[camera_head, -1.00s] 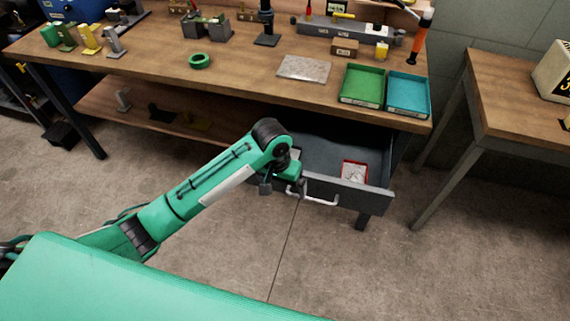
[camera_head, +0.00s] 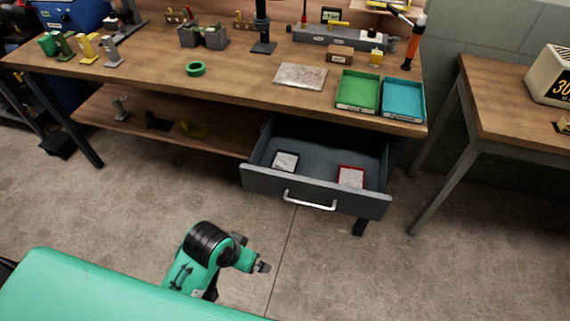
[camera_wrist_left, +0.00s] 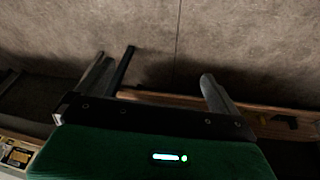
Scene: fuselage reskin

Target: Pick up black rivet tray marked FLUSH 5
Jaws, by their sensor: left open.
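A small black-rimmed tray (camera_head: 285,161) with light contents lies in the left part of the open drawer (camera_head: 318,205) under the workbench. A red-rimmed tray (camera_head: 351,177) lies in the drawer's right part. Any marking on either tray is too small to read. My left gripper (camera_head: 263,267) is over the floor in front of the drawer, apart from it. In the left wrist view its two fingers (camera_wrist_left: 165,65) are spread with nothing between them. My right gripper does not show.
The workbench top (camera_head: 240,75) holds a green tray (camera_head: 358,91), a teal tray (camera_head: 403,99), a grey plate (camera_head: 300,76) and a green ring (camera_head: 196,69). The drawer handle (camera_head: 310,202) projects forward. A second table (camera_head: 520,110) stands at right. Floor before the drawer is clear.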

